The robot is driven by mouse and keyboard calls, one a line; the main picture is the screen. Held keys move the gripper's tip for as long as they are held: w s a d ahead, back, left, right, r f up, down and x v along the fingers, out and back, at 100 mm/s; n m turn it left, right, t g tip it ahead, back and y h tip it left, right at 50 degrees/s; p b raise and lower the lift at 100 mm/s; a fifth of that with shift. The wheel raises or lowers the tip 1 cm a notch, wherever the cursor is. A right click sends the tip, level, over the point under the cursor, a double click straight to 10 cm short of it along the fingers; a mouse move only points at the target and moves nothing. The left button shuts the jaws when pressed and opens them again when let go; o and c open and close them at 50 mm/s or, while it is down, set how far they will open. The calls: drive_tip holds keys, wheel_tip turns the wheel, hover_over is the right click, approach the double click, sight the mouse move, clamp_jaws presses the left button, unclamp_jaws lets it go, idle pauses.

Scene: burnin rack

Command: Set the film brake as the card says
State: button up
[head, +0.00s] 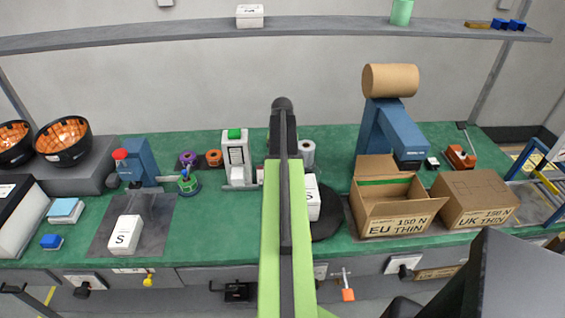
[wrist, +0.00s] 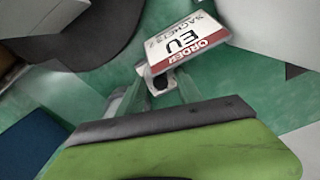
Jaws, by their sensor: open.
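A white card (wrist: 185,45) with a red band shows in the wrist view, reading "ORDER EU SACHETS". It stands just beyond my gripper (wrist: 155,92), whose jaws are partly seen, apart and with nothing visible between them. No brake setting is legible on the card's visible part. In the head view my arm hides the gripper and I cannot make out the card. A brown film roll (head: 390,80) sits on top of a blue stand (head: 385,133). A red-based device with a black lever (head: 461,155) stands at the bench's right; I cannot tell whether it is the film brake.
An open carton (head: 392,214) reads "EU 150 N THIN"; a closed carton (head: 484,211) beside it reads "UK 150 N THIN". The green bench (head: 225,233) has free room left of my arm.

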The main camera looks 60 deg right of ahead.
wheel_tip(320, 180, up, 18)
drive_tip(key=p, duration=1.7)
drive_tip(key=shift+f, duration=0.25)
wheel_tip(320, 180, down, 18)
drive_tip(key=n+b, duration=0.3)
drive_tip(key=b, duration=1.4)
drive_tip(key=shift+r+n, duration=0.15)
drive_tip(key=shift+n, duration=0.15)
drive_tip(key=shift+r, duration=0.1)
drive_tip(key=shift+c, duration=0.4)
